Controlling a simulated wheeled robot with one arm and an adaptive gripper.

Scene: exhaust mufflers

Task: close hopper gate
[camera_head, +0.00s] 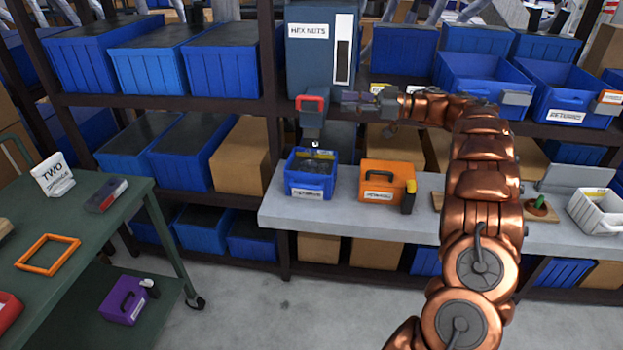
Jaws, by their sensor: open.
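The dark blue-grey hopper (306,65) labelled HEX NUTS stands at the rack in the upper middle of the head view. A red handle (310,99) sits at the front of its lower neck, at the gate. My gripper (347,101) is open, just right of the red handle, pointing left, with no contact clearly visible. A small blue bin (308,192) with dark contents sits on the grey shelf below the spout (314,143). The gate plate itself is too small to make out, so I cannot tell its position.
An orange case (379,185) stands right of the blue bin on the grey shelf (345,216). Blue bins (483,77) line the rack behind my arm. A green cart (95,235) is at the left. The floor between cart and rack is clear.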

